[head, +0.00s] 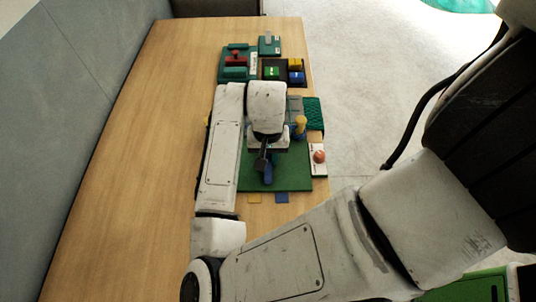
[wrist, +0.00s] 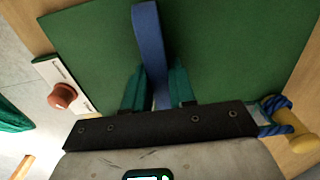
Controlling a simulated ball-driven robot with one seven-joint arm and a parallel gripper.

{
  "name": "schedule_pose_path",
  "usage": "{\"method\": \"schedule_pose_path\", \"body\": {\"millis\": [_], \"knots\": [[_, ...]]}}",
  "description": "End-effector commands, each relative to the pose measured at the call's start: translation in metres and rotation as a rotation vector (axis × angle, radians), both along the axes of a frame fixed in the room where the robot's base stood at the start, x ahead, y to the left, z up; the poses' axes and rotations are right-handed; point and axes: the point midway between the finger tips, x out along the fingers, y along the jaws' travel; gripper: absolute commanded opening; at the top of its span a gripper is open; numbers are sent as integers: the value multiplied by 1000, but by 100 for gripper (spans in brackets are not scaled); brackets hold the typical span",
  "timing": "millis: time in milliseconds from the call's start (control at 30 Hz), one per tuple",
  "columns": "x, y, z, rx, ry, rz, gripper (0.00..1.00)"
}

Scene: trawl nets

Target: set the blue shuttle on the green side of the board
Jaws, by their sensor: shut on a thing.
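The blue shuttle (wrist: 150,45) is a long, narrow blue piece held between the teal fingers of my gripper (wrist: 157,92) in the wrist view. In the head view the shuttle (head: 268,174) shows just below my dark gripper (head: 264,158). The gripper is shut on it, over the green board (head: 295,178). The green face of the board also fills much of the wrist view (wrist: 230,50). I cannot tell whether the shuttle touches the board. My arm hides part of the board's far and left parts in the head view.
A white plate (head: 316,170) with an orange-red knob (head: 319,156) lies at the board's right edge. A yellow peg (head: 301,121) with blue cord stands behind it. A dark tray (head: 284,62) of coloured blocks is farther back. The table's left side is clear.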

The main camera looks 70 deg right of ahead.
Motion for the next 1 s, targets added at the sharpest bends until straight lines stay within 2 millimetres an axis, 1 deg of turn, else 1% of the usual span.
{"method": "schedule_pose_path", "body": {"millis": [167,300,333,567,833,933,1000], "knots": [[0,0,0,0,0,0,0],[0,0,-4,0,0,0,0],[0,0,-2,0,0,0,28],[0,0,-2,0,0,1,50],[0,0,0,0,0,1,51],[0,0,5,-1,-1,0,51],[0,-1,14,-1,0,0,51]]}}
